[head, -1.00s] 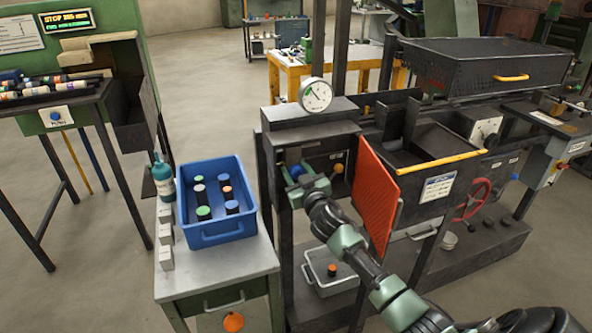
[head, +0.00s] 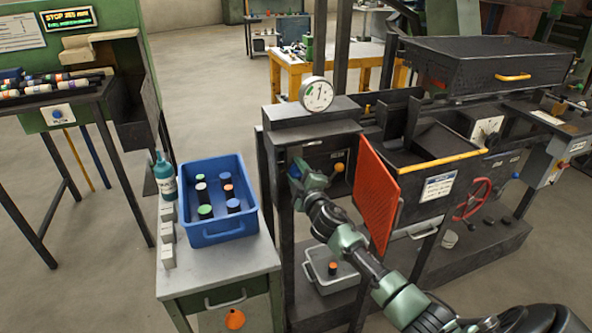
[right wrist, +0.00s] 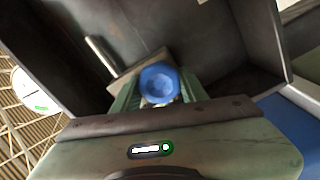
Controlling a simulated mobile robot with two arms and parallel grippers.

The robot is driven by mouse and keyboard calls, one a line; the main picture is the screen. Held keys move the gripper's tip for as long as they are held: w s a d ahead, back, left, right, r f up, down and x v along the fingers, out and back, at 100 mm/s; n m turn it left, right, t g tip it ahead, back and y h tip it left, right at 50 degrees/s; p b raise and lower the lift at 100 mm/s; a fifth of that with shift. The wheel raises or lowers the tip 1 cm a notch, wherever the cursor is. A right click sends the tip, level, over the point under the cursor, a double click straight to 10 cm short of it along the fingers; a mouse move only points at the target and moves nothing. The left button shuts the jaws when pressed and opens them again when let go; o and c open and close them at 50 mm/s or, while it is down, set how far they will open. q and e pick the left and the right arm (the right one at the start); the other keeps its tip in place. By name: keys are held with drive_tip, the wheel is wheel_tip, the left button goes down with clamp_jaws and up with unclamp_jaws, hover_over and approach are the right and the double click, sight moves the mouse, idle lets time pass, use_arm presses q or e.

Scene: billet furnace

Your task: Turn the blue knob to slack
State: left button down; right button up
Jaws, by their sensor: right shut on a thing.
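The blue knob (head: 294,172) is on the dark panel below the dial gauge. In the right wrist view the round blue knob (right wrist: 158,83) sits between the two green fingers of my right gripper (right wrist: 158,92). In the head view my right gripper (head: 299,175) is shut on the knob and covers much of it. The white dial gauge (head: 317,95) stands on top of the housing, its needle pointing roughly upward. My left gripper is not in view.
An orange-red mesh guard (head: 377,197) stands open just right of my forearm. A small lever with an orange ball (head: 338,168) is close to the right of the knob. A blue bin (head: 222,232) with several cylinders stands on the left cart (head: 190,270).

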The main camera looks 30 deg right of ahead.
drive_tip(key=shift+f+n, duration=0.15)
drive_tip(key=shift+n, duration=2.05)
drive_tip(key=o, duration=1.4)
drive_tip(key=shift+c, duration=0.2)
drive_tip(key=v, duration=0.7)
drive_tip(key=shift+s, duration=0.4)
drive_tip(key=shift+a, duration=0.1)
